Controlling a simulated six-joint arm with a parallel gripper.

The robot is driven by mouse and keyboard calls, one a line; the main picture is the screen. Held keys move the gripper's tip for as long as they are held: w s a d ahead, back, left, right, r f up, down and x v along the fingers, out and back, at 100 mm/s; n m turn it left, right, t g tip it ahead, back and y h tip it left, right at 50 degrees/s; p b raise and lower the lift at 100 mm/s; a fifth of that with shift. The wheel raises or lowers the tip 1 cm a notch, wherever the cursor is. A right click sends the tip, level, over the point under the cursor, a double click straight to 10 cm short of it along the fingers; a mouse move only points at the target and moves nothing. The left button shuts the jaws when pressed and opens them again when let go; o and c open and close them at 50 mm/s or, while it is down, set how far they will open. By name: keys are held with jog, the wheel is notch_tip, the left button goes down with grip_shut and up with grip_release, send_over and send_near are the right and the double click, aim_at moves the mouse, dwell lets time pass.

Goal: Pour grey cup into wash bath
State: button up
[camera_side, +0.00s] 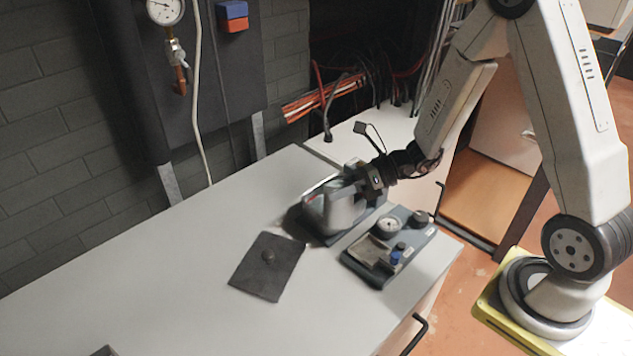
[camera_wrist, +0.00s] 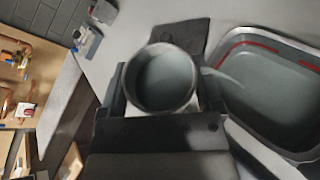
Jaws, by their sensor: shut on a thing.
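My gripper (camera_side: 362,180) is shut on the grey cup (camera_side: 345,208). In the wrist view the cup (camera_wrist: 163,82) sits between the two dark fingers with its round mouth facing the camera. Its inside looks plain grey-blue; I cannot tell how much it holds. The wash bath (camera_wrist: 232,42), a grey rounded basin with a red line inside, is right beside the cup in the wrist view. A pale streak shows between the cup and the bath; I cannot tell if it is liquid. In the side view the cup and gripper hide much of the bath.
A dark flat mat (camera_side: 262,278) with a small knob lies on the grey worktop (camera_side: 150,270). A dark tray (camera_side: 368,268) with a dial, a blue knob and small parts stands right of the bath. A wall gauge (camera_side: 165,10) and cables are behind.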

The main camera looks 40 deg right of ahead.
aim_at(338, 185)
jog(key=shift+w+d+r+m+g+y, duration=0.15)
jog(key=shift+w+d+m+g+y, duration=0.2)
jog(key=shift+w+d+m, duration=0.35)
dwell(0.9)
jog(key=shift+w+d+f+m+y, duration=0.2)
jog(key=shift+f+m+y, duration=0.3)
jog(key=shift+m, duration=0.1)
dwell(0.8)
jog(key=shift+f+m+y, duration=0.25)
jog(key=shift+f+m, duration=0.3)
jog(key=shift+m, duration=0.05)
dwell(0.8)
jog(key=shift+w+d+r+m+g+y, duration=0.15)
jog(key=shift+m+g+y, duration=0.2)
jog(key=shift+m, duration=0.35)
dwell(1.0)
jog(key=shift+w+d+f+m+y, duration=0.1)
jog(key=shift+f+m+y, duration=0.25)
jog(key=shift+f+m, duration=0.3)
dwell(1.1)
jog(key=shift+w+d+r, duration=0.1)
